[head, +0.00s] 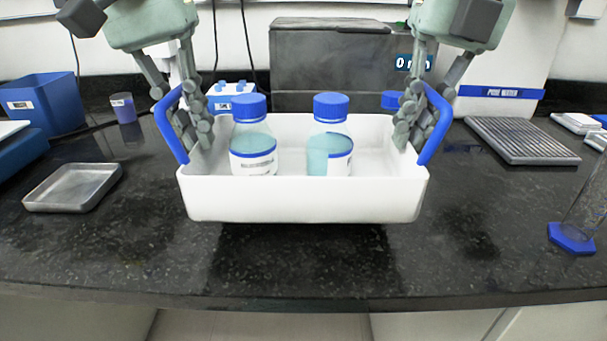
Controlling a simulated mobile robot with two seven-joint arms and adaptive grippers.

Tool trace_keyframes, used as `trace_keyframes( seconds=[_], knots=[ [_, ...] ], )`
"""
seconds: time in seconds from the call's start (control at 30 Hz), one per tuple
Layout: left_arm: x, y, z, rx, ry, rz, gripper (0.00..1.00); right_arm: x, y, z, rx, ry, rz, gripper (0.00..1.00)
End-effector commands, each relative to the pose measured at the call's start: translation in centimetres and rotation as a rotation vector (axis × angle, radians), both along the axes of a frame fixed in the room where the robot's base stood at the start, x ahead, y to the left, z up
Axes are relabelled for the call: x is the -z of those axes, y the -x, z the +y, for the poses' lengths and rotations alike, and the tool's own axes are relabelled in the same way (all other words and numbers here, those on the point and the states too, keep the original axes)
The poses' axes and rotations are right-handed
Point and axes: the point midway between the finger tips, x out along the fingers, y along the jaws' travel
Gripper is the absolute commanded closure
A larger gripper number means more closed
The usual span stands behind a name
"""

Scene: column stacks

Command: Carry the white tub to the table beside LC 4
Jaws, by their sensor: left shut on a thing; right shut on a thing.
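The white tub (305,200) is in the middle of the head view, level, with a blue handle at each end. Two bottles with blue caps and pale blue liquid stand in it, a left bottle (252,145) and a right bottle (328,145). My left gripper (186,112) is shut on the left handle (172,145). My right gripper (418,115) is shut on the right handle (432,145). The tub is over the dark bench, with a dark shadow or reflection below its front; any gap is hard to judge. No LC 4 label is readable.
The dark benchtop (120,250) has a shallow grey tray (72,187) and blue bin (38,103) left. A ribbed grey plate (520,140) and a blue-footed cylinder (571,238) are right. A grey machine (330,65) stands behind. The front bench strip is clear.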

Motion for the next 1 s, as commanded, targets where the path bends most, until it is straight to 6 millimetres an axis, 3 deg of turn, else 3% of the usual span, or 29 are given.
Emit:
trace_keyframes(
  seconds=[0.7, 1.0],
  knots=[
    [-0.4, 0.1, -0.6, 0.011, 0.011, -0.002, 1.0, -0.4, 0.1, 0.6, -0.01, -0.01, -0.002, 1.0],
    [1.1, -1.4, -0.6, 0.01, 0.011, -0.001, 1.0, 1.0, -1.3, 0.6, -0.009, -0.011, 0.0, 1.0]
  ],
)
